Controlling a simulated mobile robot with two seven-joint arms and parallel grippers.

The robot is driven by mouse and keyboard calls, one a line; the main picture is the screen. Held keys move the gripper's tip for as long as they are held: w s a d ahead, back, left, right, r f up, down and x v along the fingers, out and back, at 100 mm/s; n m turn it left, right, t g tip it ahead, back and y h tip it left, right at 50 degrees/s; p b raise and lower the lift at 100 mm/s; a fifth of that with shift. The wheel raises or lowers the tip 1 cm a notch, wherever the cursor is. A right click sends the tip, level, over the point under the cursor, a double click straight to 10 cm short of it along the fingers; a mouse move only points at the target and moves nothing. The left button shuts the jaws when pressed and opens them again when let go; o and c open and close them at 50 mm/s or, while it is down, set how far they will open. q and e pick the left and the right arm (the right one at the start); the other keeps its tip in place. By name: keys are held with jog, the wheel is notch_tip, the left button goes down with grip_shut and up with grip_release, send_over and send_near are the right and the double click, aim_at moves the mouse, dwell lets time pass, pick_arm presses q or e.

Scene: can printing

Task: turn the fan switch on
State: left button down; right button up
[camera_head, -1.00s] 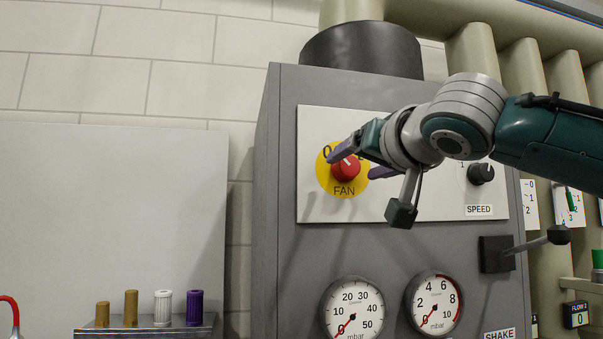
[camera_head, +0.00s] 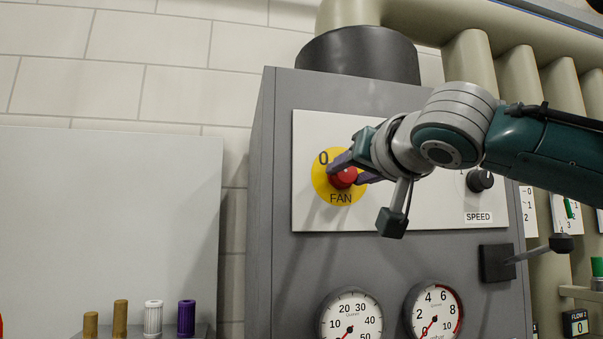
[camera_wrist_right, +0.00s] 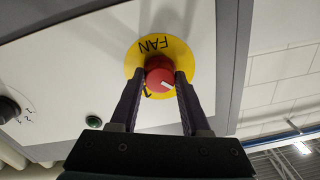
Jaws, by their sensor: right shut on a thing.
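The fan switch is a red round knob (camera_head: 343,178) on a yellow disc (camera_head: 327,191) marked 0 and FAN, on the white panel of the grey cabinet. My right gripper (camera_head: 350,172) is at the knob, with one purple finger on each side. In the right wrist view, both fingers of the gripper (camera_wrist_right: 161,82) close on the sides of the red knob (camera_wrist_right: 159,70). In the head view my gripper hides the disc's right side. My left gripper is in no view.
A black speed knob (camera_head: 480,180) sits to the right on the panel. Below are two gauges (camera_head: 350,318) and a black lever (camera_head: 540,247). Brown, white and purple cylinders stand on a rack at lower left. A green button (camera_wrist_right: 94,121) shows in the wrist view.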

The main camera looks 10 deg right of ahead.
grip_shut()
jog(key=shift+f, duration=0.1)
